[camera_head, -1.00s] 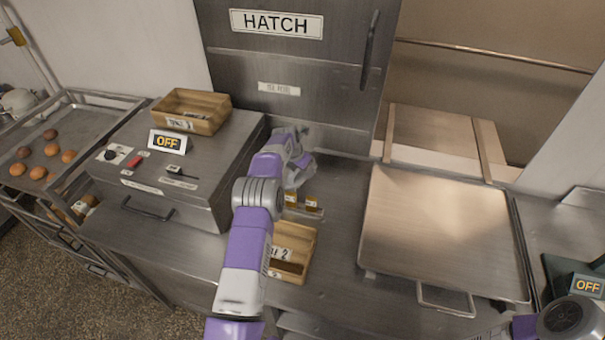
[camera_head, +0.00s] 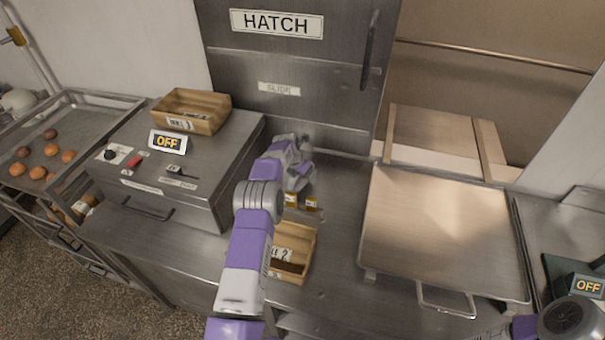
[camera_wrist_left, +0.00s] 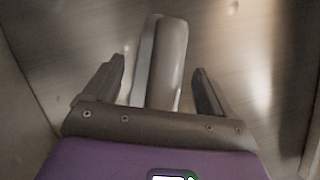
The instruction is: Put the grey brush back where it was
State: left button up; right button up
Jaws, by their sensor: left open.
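A grey, rounded, elongated object, which looks like the grey brush (camera_wrist_left: 168,65), stands out between the two fingers of my left gripper (camera_wrist_left: 158,85) in the left wrist view. The fingers are apart, with a gap on each side of it. In the head view my left gripper (camera_head: 299,172) is over the steel counter in front of the hatch. A small grey piece (camera_head: 306,147) shows just beyond it, perhaps the brush; the gripper hides the rest. My right gripper is not in view.
Two small yellow-labelled items (camera_head: 312,204) lie on the counter near my gripper. A wooden box marked 2 (camera_head: 308,250) stands in front of them. Another wooden box (camera_head: 215,122) sits on the steel unit at left. A large steel plate (camera_head: 440,230) is at right.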

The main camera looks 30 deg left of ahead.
pick_arm(q)
jog(key=v, duration=1.2)
jog(key=shift+r, duration=0.15)
jog(key=shift+a, duration=0.1)
